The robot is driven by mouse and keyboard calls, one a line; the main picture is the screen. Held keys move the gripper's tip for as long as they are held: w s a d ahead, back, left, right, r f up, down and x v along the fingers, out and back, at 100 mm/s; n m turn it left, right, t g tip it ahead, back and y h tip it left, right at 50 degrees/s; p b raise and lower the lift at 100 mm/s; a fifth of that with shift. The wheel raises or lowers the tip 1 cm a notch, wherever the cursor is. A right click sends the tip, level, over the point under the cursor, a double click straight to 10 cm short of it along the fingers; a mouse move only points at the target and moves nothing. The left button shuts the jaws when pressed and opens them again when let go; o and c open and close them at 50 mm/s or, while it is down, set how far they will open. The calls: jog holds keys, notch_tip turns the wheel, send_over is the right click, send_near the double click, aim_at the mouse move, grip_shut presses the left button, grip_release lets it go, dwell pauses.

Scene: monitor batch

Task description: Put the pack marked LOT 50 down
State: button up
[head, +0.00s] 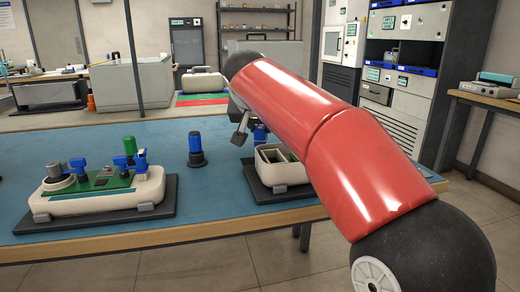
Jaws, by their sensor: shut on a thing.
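My gripper (247,138) is at the far end of my red arm, above the back of the right cream device (287,174). One grey finger shows, and the arm hides most of the rest. A small blue piece (260,133) shows beside the finger; it appears to be part of the pack that the gripper is shut on. No LOT 50 marking is legible. A blue-capped dark pack (196,149) stands upright on the blue table mat (225,180). The right device has an open compartment on top; its right part is hidden by my arm.
The left cream device (98,202) on a dark base carries blue and green parts and a grey knob. Between the two devices the mat is clear at the front. Another cream device (203,82), cabinets (394,75) and benches stand farther back.

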aim_at(259, 138)
jog(key=shift+f+b, duration=0.5)
jog(key=shift+f, duration=1.55)
jog(key=o, duration=1)
jog(key=shift+f, duration=0.15)
jog(key=shift+r, duration=0.25)
jog(key=v, duration=1.2)
jog(key=shift+p, duration=0.35)
jog(key=shift+f, duration=0.1)
